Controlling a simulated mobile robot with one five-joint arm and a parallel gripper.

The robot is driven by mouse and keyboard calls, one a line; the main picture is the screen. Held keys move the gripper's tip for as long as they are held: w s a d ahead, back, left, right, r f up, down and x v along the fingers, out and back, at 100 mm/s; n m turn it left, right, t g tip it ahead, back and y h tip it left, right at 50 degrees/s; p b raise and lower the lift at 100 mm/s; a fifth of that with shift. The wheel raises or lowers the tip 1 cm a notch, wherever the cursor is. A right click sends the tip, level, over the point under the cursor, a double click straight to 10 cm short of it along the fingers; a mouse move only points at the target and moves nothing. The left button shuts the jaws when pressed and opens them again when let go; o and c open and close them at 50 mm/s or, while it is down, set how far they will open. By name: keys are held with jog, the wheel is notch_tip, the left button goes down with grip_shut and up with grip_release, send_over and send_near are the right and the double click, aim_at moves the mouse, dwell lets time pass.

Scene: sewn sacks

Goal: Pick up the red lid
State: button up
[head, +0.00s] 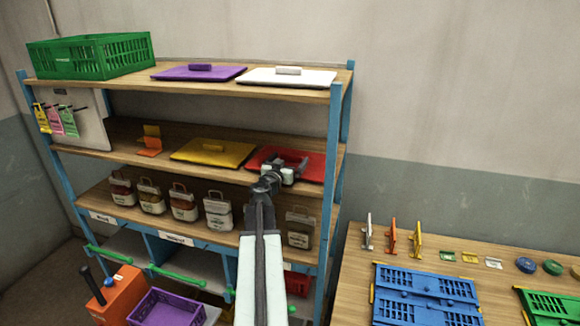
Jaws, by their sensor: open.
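The red lid (313,166) is a flat square panel lying on the second shelf from the top, at its right end. My gripper (290,165) is open and in front of the lid's middle, hiding part of it. The lid's handle is hard to make out behind my gripper, and I cannot tell whether the jaws are around it. My arm reaches up from the bottom of the view and hides part of the shelf unit below.
A yellow lid (213,152) lies left of the red one. The top shelf above holds a purple lid (198,72), a white lid (288,77) and a green crate (92,57). A blue post (331,150) stands close right. Several sacks (184,204) stand below.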

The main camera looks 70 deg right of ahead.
jog(key=shift+d, duration=0.35)
jog(key=shift+a+r, duration=0.1)
jog(key=shift+a, duration=0.05)
jog(key=shift+c, duration=0.7)
jog(key=c, duration=1.3)
